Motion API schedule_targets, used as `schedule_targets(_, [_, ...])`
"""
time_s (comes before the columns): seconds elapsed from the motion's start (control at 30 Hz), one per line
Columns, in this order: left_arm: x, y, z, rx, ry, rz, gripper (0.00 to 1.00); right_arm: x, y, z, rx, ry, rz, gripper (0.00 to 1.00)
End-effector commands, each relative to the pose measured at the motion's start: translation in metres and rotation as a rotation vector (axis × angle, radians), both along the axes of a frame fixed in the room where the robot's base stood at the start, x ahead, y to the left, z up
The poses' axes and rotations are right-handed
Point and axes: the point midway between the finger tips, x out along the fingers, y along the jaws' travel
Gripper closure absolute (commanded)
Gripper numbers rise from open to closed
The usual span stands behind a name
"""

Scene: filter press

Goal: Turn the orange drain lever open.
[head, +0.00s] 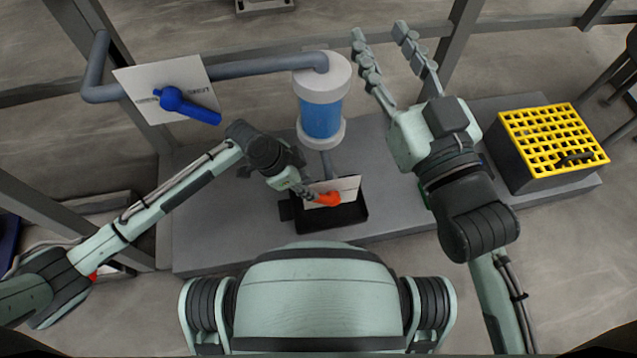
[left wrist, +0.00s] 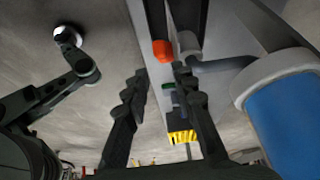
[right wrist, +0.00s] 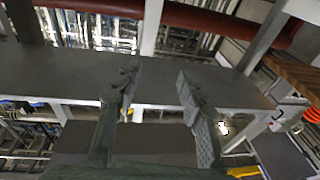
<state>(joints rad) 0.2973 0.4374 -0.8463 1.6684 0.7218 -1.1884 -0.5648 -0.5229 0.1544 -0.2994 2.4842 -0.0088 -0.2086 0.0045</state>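The orange drain lever (head: 328,199) is on a white plate (head: 347,187) below the blue filter housing (head: 320,118) in the head view. My left gripper (head: 306,191) is just left of the lever, close to it. In the left wrist view the lever's orange end (left wrist: 162,50) shows in the gap between the open fingers of the left gripper (left wrist: 161,75), near the right fingertip. I cannot tell whether they touch. My right gripper (head: 380,35) is raised on the right, open and empty; its spread fingers also show in the right wrist view (right wrist: 158,74).
A black tray (head: 350,217) sits under the lever. A blue lever (head: 187,104) on another white plate is at the upper left, beside a grey pipe (head: 250,67). A dark box with a yellow grid top (head: 530,122) stands at the right. Grey frame posts rise behind.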

Motion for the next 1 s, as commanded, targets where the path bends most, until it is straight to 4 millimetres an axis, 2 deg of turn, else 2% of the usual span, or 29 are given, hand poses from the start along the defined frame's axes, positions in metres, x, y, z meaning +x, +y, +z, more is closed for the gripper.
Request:
schedule_targets(0.1, [0.001, 0.003, -0.010, 0.019, 0.010, -0.052, 0.74, -0.008, 0.003, 0.019, 0.036, -0.072, 0.010, 0.60])
schedule_targets(0.27, [0.002, -0.003, -0.023, 0.020, 0.012, -0.059, 0.74, -0.013, 0.005, 0.036, 0.074, -0.152, 0.018, 0.60])
schedule_targets(0.5, [0.004, -0.017, -0.059, 0.020, 0.012, -0.056, 0.74, -0.023, 0.001, 0.062, 0.136, -0.320, 0.014, 0.60])
schedule_targets(0.7, [0.006, -0.025, -0.077, 0.020, 0.010, -0.056, 0.74, -0.029, -0.005, 0.075, 0.164, -0.413, 0.008, 0.60])
schedule_targets(1.0, [0.007, -0.026, -0.079, 0.020, 0.009, -0.056, 0.74, -0.030, -0.006, 0.079, 0.170, -0.433, 0.006, 0.60])
